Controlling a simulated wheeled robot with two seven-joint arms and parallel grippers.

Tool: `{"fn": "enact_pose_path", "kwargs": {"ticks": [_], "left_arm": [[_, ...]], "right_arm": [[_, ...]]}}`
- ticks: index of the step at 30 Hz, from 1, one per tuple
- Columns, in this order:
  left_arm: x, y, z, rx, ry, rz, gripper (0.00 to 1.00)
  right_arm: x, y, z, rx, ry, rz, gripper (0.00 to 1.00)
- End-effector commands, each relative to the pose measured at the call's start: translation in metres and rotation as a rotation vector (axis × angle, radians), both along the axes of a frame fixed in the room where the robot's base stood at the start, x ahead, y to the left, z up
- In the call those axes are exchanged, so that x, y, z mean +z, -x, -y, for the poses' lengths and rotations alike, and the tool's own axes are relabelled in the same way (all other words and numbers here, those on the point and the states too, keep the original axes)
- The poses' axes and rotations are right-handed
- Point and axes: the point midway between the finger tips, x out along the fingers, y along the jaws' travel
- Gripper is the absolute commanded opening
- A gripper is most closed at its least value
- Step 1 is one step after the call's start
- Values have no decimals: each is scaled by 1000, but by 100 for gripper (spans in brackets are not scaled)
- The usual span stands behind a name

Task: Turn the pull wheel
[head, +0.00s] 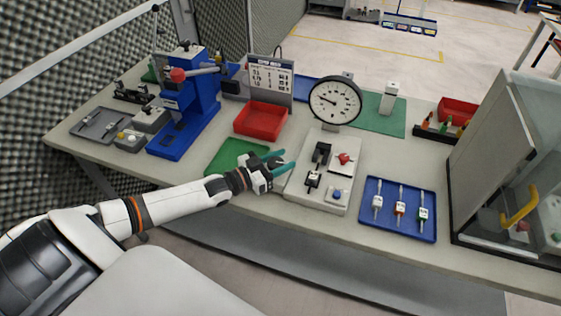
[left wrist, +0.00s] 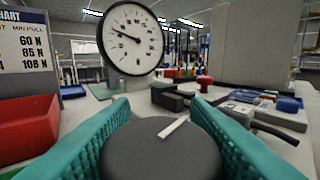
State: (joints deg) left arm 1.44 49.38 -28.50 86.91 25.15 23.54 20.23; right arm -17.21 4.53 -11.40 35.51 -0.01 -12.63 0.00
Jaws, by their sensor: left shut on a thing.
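The pull wheel (left wrist: 150,155) is a dark grey disc with a white mark line on its face. It fills the lower middle of the left wrist view, between my left gripper's teal fingers. My left gripper (head: 287,159) is shut on the wheel at the left side of the light grey tester (head: 318,200). In the head view the fingers mostly hide the wheel. The round dial gauge (head: 335,101) stands behind the tester; it also shows in the left wrist view (left wrist: 131,40). Its black needle points left and slightly up. My right gripper is not in view.
The tester carries a black clamp, a red knob (head: 343,159) and a blue button (head: 337,194). A blue tray (head: 373,227) with several tagged samples lies right. A red bin (head: 262,120), chart (head: 270,78) and blue press (head: 183,130) stand left. A glass-sided cabinet (head: 499,130) stands far right.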

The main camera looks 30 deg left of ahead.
Motion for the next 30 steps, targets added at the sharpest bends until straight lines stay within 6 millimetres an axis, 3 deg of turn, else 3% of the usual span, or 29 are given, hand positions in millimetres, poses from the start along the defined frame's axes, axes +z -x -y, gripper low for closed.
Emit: {"fn": "enact_pose_path", "kwargs": {"ticks": [1, 4, 16, 30], "left_arm": [[0, 0, 0, 1, 0, 0, 47], [0, 0, 0, 1, 0, 0, 64], [-1, 5, -3, 1, 0, -1, 64], [-2, 75, -36, 1, -1, -6, 64]], "right_arm": [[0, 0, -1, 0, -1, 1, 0], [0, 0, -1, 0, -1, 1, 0], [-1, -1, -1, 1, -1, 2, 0], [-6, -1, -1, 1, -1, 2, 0]]}}
